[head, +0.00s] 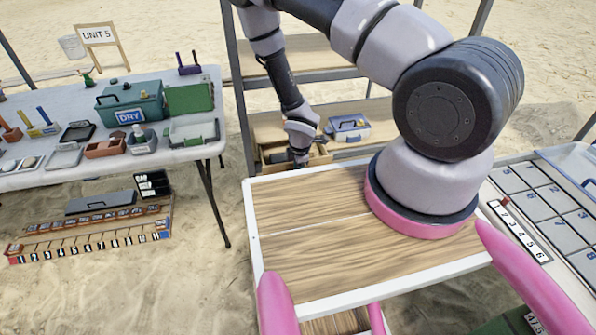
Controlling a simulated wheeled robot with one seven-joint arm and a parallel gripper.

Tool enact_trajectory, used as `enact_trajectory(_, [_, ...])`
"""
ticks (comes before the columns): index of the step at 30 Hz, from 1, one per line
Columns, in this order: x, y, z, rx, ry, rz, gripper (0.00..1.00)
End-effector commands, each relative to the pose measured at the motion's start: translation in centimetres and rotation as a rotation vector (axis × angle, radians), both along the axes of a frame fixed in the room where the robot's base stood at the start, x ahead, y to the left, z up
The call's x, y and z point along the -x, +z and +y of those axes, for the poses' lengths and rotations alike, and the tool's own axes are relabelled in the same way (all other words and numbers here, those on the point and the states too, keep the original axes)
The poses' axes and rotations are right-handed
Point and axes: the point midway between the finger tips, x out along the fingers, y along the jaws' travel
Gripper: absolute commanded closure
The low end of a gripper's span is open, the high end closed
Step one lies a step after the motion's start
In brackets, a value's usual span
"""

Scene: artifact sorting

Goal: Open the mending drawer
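A wooden drawer-like box (318,152), which may be the mending drawer, sits low on the shelf rack behind my own wooden top. Only its upper part shows, and its front is partly hidden by my gripper and my top's back edge. My gripper (301,160) points down at this box, at or just above its rim. I cannot tell whether it touches the box. The fingers are small and dark, and whether they are open or shut does not show.
A clear-lidded blue and grey case (348,128) stands right of the box. The metal-legged rack (241,110) surrounds both. A white table (206,150) with a green DRY box (130,103) is at left. A numbered grid board (545,205) is at right. Sand between is open.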

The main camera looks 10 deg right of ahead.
Motion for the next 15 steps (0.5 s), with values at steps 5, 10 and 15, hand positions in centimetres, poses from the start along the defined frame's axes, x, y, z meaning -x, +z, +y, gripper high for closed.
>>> enact_trajectory(5, [0.0,0.1,0.0,0.0,0.0,0.0,0.58])
enact_trajectory(10, [0.2,1.8,0.0,-0.001,-0.001,-0.002,0.58])
enact_trajectory(15, [0.8,5.1,0.1,-0.002,0.0,-0.003,0.58])
